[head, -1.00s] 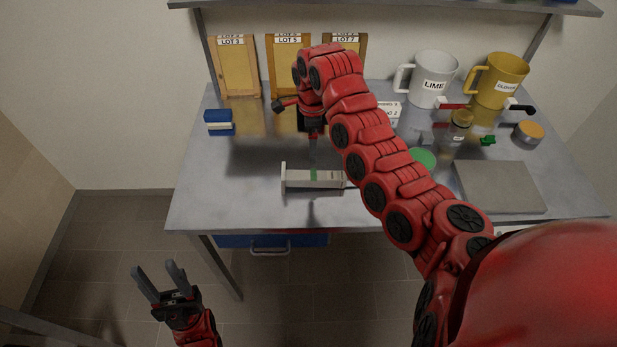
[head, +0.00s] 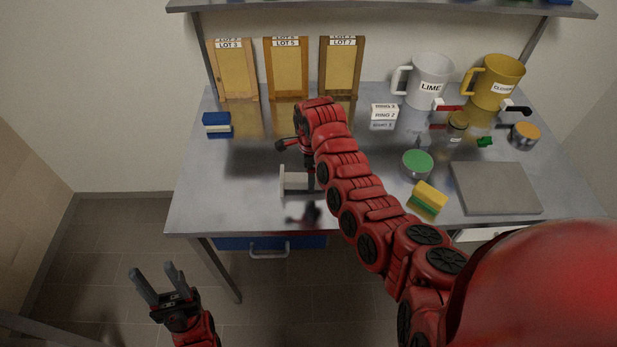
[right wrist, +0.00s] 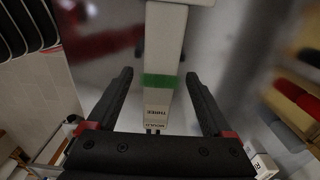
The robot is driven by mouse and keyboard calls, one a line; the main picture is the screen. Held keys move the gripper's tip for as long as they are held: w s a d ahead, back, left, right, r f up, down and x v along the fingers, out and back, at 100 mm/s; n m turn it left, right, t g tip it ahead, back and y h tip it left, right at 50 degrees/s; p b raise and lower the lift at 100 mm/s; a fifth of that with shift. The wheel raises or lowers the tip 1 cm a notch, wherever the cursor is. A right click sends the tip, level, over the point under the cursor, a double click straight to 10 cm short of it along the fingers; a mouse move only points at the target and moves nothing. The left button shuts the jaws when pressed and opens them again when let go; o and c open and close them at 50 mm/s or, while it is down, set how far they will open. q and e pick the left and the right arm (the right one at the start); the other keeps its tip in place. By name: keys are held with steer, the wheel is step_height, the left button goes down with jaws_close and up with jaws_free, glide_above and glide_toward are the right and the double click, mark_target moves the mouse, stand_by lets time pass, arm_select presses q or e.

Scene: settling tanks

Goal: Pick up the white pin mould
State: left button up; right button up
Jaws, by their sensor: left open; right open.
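The white pin mould (head: 293,181) lies on the steel bench, a pale bar with an upright end plate. My right arm hides its right part in the head view. In the right wrist view the mould (right wrist: 160,50) runs between the fingers, with a green band and a label that seems to read MOULD THREE. My right gripper (right wrist: 158,77) is open, one finger on each side of the mould with gaps. Its fingers are mostly hidden by the arm in the head view. My left gripper (head: 158,283) is open and empty, low in front of the bench.
A blue and white block (head: 217,124) stands to the left. To the right are a green-topped round tin (head: 417,164), a yellow and green sponge (head: 428,199) and a grey slab (head: 496,188). Mugs, a RING 2 label block (head: 384,115) and LOT boards stand behind. The bench's front left is clear.

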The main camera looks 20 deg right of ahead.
steer(key=shift+f, duration=1.15)
jaws_close()
